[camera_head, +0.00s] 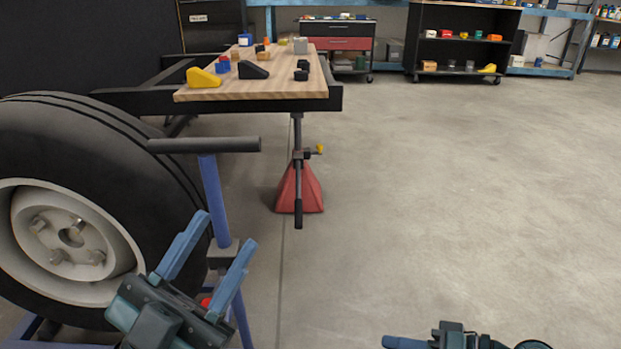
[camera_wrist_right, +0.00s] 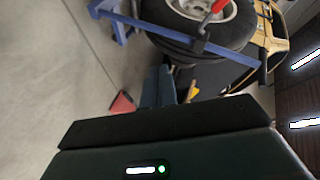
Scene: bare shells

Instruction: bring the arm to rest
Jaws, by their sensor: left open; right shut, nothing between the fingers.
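My left gripper (camera_head: 224,232) is at the lower left of the head view, with its two blue fingers spread apart and nothing between them. It appears in front of a blue stand with a dark crossbar (camera_head: 205,146), beside the large wheel (camera_head: 70,228). My right gripper (camera_head: 402,342) shows only in part at the bottom edge of the head view, over bare floor. In the right wrist view its blue fingers (camera_wrist_right: 158,84) are together, with nothing held.
A wooden-topped workbench (camera_head: 290,86) with small coloured blocks stands farther back. A red floor stand (camera_head: 312,190) is below its front end. A red-and-black drawer cabinet (camera_head: 338,44) and a black shelf (camera_head: 462,50) are at the back. The floor at right is open.

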